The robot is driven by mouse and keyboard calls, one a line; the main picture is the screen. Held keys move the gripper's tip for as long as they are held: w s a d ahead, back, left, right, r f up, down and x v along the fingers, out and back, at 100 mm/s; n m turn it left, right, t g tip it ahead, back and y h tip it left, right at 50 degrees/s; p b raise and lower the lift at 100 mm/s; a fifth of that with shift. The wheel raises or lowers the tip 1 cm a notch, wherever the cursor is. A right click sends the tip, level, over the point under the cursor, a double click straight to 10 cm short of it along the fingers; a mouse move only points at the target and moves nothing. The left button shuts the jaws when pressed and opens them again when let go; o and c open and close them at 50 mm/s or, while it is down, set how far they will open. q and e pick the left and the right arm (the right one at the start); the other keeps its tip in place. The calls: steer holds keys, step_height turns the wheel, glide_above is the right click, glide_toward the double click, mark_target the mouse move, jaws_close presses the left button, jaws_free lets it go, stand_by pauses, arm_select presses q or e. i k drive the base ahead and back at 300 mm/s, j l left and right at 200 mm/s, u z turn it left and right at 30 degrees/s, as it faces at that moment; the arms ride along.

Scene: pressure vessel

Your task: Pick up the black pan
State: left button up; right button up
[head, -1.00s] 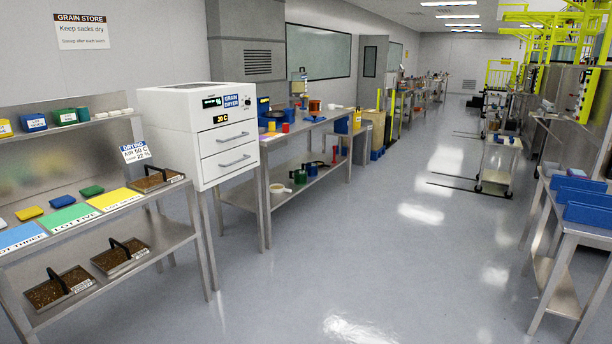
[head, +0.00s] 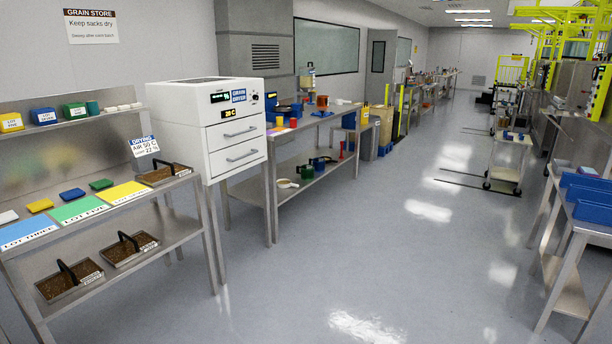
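I cannot pick out a clearly black pan. Several shallow metal trays of brown grain with black handles stand at the left. One tray (head: 88,280) and a second tray (head: 145,241) lie on the lower shelf of the near rack. A third tray (head: 180,169) is on its upper shelf, beside the dryer. A pale, shallow dish with a handle (head: 287,183) sits on the lower shelf of the bench behind the dryer, near small dark green pots (head: 318,165). Neither of my grippers is in view.
A white grain dryer (head: 236,135) stands on legs beside the metal rack (head: 180,230). A long bench (head: 318,118) runs behind it. A bench with blue bins (head: 586,208) is at the right, and a cart (head: 508,160) is farther back. The grey floor (head: 380,240) between them is clear.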

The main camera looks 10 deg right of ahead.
mark_target(328, 159)
steer(key=i+l+z, duration=0.3)
steer(key=i, duration=0.35)
steer(key=i+l+z, duration=0.35)
steer(key=i, duration=0.3)
steer(key=i+z, duration=0.3)
steer(key=i, duration=4.5)
steer(key=i+l+u, duration=0.1)
steer(key=i+u, duration=0.4)
steer(key=i+l+u, duration=0.25)
steer(key=i+u, duration=0.25)
steer(key=i+l+u, duration=0.5)
steer(key=k+j, duration=0.05)
